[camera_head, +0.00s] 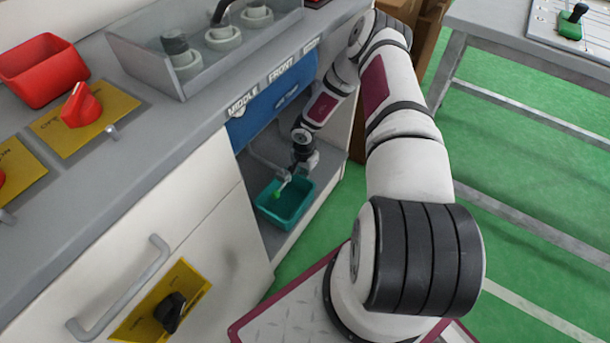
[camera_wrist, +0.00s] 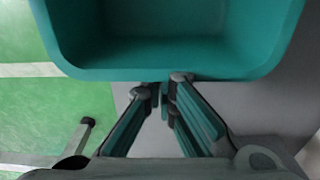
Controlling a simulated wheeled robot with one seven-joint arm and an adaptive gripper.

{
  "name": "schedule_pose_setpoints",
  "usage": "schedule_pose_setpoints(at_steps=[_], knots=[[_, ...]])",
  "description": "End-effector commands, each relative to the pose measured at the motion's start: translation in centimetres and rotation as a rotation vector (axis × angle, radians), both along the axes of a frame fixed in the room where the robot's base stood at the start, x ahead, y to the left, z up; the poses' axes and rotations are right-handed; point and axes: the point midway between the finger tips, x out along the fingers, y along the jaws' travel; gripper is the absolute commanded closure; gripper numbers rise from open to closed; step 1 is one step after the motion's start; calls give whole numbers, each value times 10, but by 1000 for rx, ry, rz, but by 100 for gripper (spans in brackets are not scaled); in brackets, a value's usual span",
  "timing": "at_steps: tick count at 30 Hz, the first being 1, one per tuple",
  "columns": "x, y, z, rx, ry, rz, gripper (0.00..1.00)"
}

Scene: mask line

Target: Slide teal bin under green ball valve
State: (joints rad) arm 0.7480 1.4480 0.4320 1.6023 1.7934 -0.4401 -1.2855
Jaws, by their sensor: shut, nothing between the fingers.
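The teal bin (camera_head: 286,207) sits upright on the floor of the open cabinet bay, under the counter. The green ball valve (camera_head: 278,192) shows as a small green spot at the end of a pipe, over the bin's left part in the head view. My gripper (camera_head: 306,165) is inside the bay at the bin's far side. The gripper is shut and empty.
A blue panel (camera_head: 270,100) hangs above the bay, below the counter edge. A white cabinet front with a handle (camera_head: 120,290) stands left of the bay. A grey pipe (camera_head: 262,160) runs inside it. Green floor (camera_head: 325,235) is open to the right.

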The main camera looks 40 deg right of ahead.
Motion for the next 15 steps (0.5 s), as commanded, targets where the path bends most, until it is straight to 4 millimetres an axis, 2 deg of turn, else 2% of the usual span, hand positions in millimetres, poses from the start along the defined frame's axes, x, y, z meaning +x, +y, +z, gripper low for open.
schedule_pose_setpoints(at_steps=[8,11,15], knots=[[0,0,1,0,0,0,100],[1,-1,9,-1,-1,-1,100],[1,-1,30,-1,-3,-1,100]])
